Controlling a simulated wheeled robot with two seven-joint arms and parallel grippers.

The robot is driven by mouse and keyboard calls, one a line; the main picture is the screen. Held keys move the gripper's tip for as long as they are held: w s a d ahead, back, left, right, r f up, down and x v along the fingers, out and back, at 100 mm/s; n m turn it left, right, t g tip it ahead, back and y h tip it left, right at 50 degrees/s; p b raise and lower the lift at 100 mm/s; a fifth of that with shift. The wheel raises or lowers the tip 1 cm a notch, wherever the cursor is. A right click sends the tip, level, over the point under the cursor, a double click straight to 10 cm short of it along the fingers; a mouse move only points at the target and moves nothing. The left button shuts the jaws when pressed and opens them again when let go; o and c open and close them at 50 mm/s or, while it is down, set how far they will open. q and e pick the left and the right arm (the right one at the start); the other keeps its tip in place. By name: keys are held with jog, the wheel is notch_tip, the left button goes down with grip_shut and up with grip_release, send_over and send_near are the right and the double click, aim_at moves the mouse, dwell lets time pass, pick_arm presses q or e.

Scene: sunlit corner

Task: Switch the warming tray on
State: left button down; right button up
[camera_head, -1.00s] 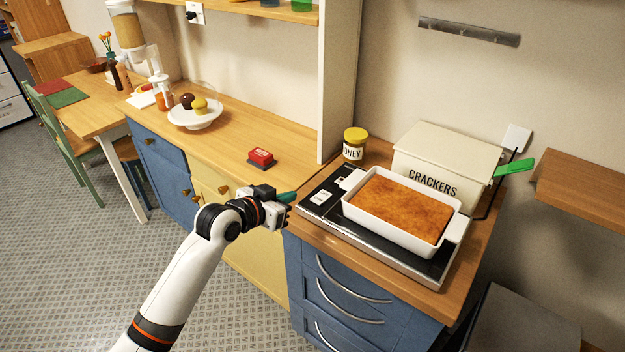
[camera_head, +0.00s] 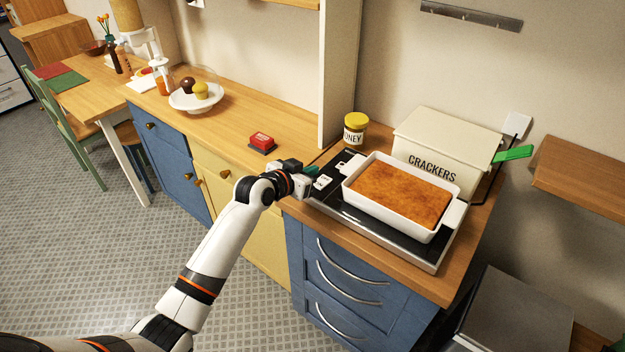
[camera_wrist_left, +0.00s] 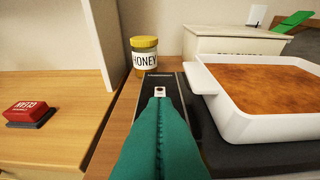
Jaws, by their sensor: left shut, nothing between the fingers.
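The warming tray (camera_head: 402,253) is a dark-topped slab with a pale metal edge on the wooden counter. A white baking dish (camera_head: 345,190) of browned food stands on it. A small white switch (camera_head: 323,183) sits at the tray's left end; in the left wrist view the switch (camera_wrist_left: 160,91) shows a dark spot, just beyond my fingertips. My left gripper (camera_head: 314,172) is shut and empty, its teal fingers over the tray's left end, beside the switch. In the left wrist view the fingers (camera_wrist_left: 160,104) hide part of the tray. I cannot tell whether they touch it.
A honey jar (camera_head: 355,128) and a cream crackers box (camera_head: 447,145) stand behind the tray. A green handle (camera_head: 513,154) sticks out at right. A red block (camera_head: 262,141) on a dark base lies on the left counter. An upright panel (camera_head: 340,75) stands between counters.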

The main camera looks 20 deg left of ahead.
aim_at(322, 181)
pick_arm(q)
jog(key=f, duration=0.1)
jog(key=w+f, duration=0.1)
jog(key=f, duration=0.1)
jog(key=shift+w+d+p, duration=0.15)
jog(key=shift+d+p, duration=0.1)
jog(key=shift+p, duration=0.1)
jog(key=shift+f, duration=0.8)
